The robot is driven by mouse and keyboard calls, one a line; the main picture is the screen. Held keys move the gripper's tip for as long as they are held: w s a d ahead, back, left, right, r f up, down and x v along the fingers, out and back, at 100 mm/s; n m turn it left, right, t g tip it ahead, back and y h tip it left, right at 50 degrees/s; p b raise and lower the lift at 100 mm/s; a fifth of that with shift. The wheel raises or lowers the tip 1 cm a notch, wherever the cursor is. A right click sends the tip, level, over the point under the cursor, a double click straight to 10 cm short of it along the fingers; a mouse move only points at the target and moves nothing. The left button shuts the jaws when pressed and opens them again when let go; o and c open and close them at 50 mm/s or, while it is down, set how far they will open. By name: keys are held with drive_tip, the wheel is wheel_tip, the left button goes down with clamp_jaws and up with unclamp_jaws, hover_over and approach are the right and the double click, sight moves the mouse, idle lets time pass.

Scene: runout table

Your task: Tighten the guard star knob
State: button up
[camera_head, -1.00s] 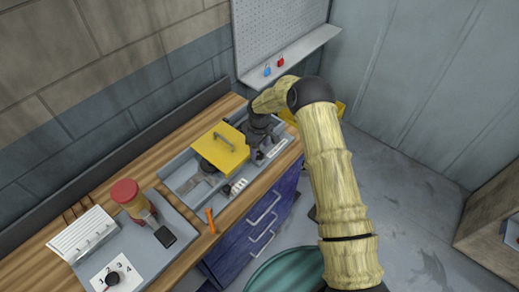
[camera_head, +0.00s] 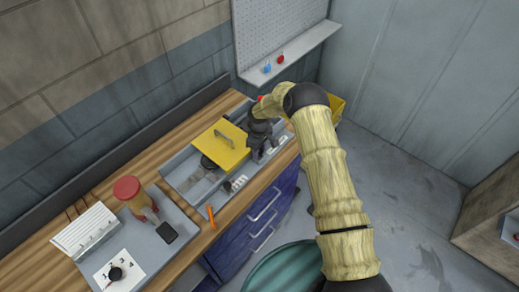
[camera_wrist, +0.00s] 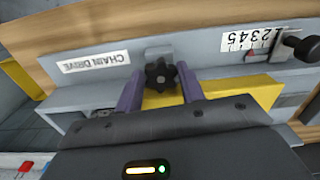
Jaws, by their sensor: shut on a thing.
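The guard star knob (camera_wrist: 161,76) is black and lobed, and shows in the wrist view between the two purple fingers of my gripper (camera_wrist: 160,92). The fingers are shut on it from both sides. The yellow guard (camera_head: 220,146) with its grey handle lies on the grey runout unit (camera_head: 180,177) in the head view, and a strip of yellow (camera_wrist: 262,92) shows behind the knob in the wrist view. In the head view my gripper (camera_head: 262,152) is at the guard's right end, and the knob cannot be made out there.
A "CHAIN DRIVE" label (camera_wrist: 95,62) is left of the knob, and a number scale (camera_wrist: 250,39) with a black knob (camera_wrist: 303,46) is right.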

drive_tip(key=shift+f+m+b, duration=0.15)
drive_tip(key=shift+m+b, duration=0.15)
drive_tip(key=shift+b, duration=0.25)
drive_tip(key=m+b, duration=0.2)
drive_tip(key=b, duration=0.1)
drive_tip(key=shift+a+f, duration=0.1)
drive_tip(key=m+b, duration=0.2)
drive_tip(key=shift+m+b, duration=0.4)
drive_tip(key=shift+r+m+b, duration=0.25)
drive_tip(key=shift+m+b, duration=0.1)
drive_tip(key=shift+m, duration=0.05)
drive_tip(key=shift+s, duration=0.1)
drive_tip(key=o, duration=1)
drive_tip(key=shift+c, duration=0.2)
drive_tip(key=shift+r+p, duration=0.1)
drive_tip(key=shift+p, duration=0.25)
